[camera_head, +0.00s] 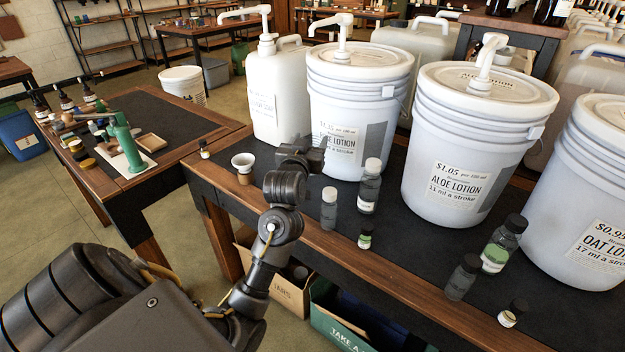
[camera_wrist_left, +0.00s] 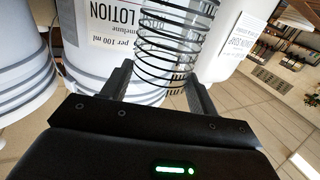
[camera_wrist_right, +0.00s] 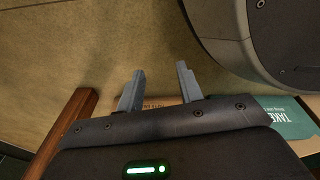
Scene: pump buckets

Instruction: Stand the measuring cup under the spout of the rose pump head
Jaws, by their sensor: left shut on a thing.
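The measuring cup (camera_wrist_left: 170,45) is a clear cylinder with black rings, in the left wrist view. My left gripper (camera_wrist_left: 158,82) is shut on it, one finger on each side. In the head view this gripper (camera_head: 305,152) is just left of the rose lotion bucket (camera_head: 360,98), near the table's front; the cup cannot be made out there. Whether the cup touches the table cannot be told. The rose bucket's white pump head (camera_head: 342,28) has its spout pointing left, above and beyond the gripper. My right gripper (camera_wrist_right: 160,72) is open and empty over the floor.
A white cup on a brown base (camera_head: 243,166) stands left of my gripper. A tall grey bottle (camera_head: 370,188) and a shorter one (camera_head: 329,210) stand just right. The aloe bucket (camera_head: 470,145) is farther right. A jug (camera_head: 278,95) stands behind.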

